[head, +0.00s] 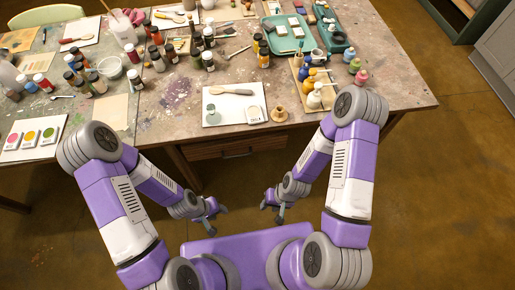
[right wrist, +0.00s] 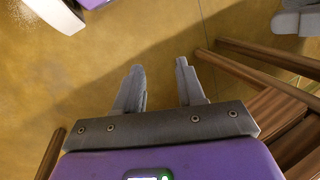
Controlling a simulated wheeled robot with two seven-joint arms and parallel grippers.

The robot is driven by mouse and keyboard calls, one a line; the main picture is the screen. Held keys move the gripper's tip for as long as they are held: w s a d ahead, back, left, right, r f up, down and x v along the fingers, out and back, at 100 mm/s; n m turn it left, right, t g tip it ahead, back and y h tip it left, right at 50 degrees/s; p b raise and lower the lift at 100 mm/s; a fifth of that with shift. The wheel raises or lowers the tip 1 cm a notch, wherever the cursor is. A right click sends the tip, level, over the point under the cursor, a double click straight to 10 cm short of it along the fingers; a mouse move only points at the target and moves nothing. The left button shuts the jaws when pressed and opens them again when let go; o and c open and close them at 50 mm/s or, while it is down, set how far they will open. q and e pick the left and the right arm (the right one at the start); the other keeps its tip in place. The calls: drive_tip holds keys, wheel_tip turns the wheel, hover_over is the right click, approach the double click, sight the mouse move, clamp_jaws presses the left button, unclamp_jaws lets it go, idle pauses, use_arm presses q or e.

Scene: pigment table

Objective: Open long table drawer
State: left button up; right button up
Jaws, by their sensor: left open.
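The long table (head: 180,95) has a paint-stained top and a wooden drawer (head: 222,148) under its near edge. The drawer front looks flush with the frame, and its handle is too small to tell. My left gripper (head: 217,218) is open and empty, below and in front of the drawer, apart from it. My right gripper (head: 273,213) is to the right of it, also apart from the drawer. In the right wrist view the right gripper (right wrist: 160,85) shows two spread fingers with only floor between them. Brown slatted wood (right wrist: 280,112) shows at the right there.
Bottles and trays crowd the table further back. The brown floor (head: 440,190) is clear at the right.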

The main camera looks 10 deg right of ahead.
wheel_tip(320, 180, down, 5)
drive_tip(key=s+a+g+y, duration=0.3)
drive_tip(key=w+a+t+y+b, duration=0.1)
drive_tip(key=w+a+t+y, duration=0.1)
drive_tip(key=w+a+y, duration=0.45)
drive_tip(key=w+d+m+t, duration=0.3)
drive_tip(key=w+t, duration=0.5)
drive_tip(key=w+d+m+t, duration=0.2)
drive_tip(key=w+d+t, duration=0.1)
drive_tip(key=w+t, duration=0.45)
drive_tip(key=f+b+x, duration=0.1)
drive_tip(key=b+x, duration=0.1)
drive_tip(key=x, duration=0.4)
drive_tip(key=shift+w+a, duration=0.2)
drive_tip(key=shift+a, duration=0.2)
drive_tip(key=shift+r+g, duration=0.1)
drive_tip(key=shift+g, duration=0.15)
drive_tip(key=shift+c, duration=0.5)
clamp_jaws()
